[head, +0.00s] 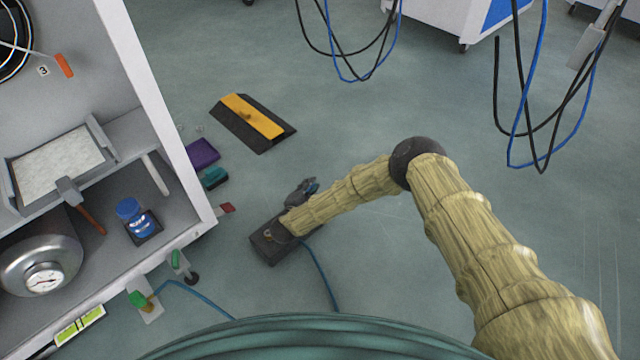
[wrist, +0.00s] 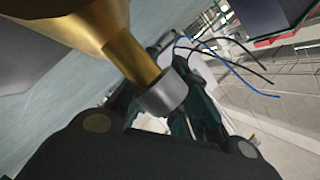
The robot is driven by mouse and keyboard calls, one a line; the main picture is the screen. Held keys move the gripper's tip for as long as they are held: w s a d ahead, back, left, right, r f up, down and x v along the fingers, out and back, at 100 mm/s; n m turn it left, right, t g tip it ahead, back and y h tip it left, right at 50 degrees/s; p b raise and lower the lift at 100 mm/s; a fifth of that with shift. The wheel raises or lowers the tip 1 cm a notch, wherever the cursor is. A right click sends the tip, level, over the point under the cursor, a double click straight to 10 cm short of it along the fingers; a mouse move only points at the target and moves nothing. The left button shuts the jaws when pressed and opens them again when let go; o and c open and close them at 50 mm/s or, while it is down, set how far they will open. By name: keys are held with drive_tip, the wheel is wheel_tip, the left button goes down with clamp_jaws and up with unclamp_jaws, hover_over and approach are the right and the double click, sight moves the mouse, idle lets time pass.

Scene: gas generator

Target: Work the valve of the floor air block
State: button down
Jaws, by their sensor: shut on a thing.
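The floor air block (head: 265,246) is a dark grey box on the floor, left of centre in the head view. A small brass fitting shows on its top, and my sleeved arm covers part of it. My gripper (head: 303,190) shows only as a small dark shape beside the arm's end. In the wrist view a brass stem with a grey round end, part of the valve (wrist: 160,92), reaches between the dark fingers of my gripper (wrist: 170,112). The gripper is shut on it. The exact contact and the valve's angle cannot be made out.
A blue hose (head: 320,272) leads from the block along the floor. A white shelf unit (head: 165,115) stands at left. A yellow-black ramp (head: 252,122) and a purple box (head: 202,153) lie beyond the block. Cables (head: 520,130) hang at upper right. Floor at centre right is clear.

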drive_tip(key=shift+s+d+m+g+h+p, duration=0.2)
drive_tip(key=shift+d+m+g+h+p, duration=0.15)
drive_tip(key=shift+m+h, duration=0.6)
drive_tip(key=shift+h, duration=0.25)
drive_tip(key=c, duration=1.4)
unclamp_jaws()
drive_tip(key=shift+d, duration=0.1)
drive_tip(key=shift+s, duration=0.1)
drive_tip(key=v, duration=1.2)
drive_tip(key=shift+r, duration=0.1)
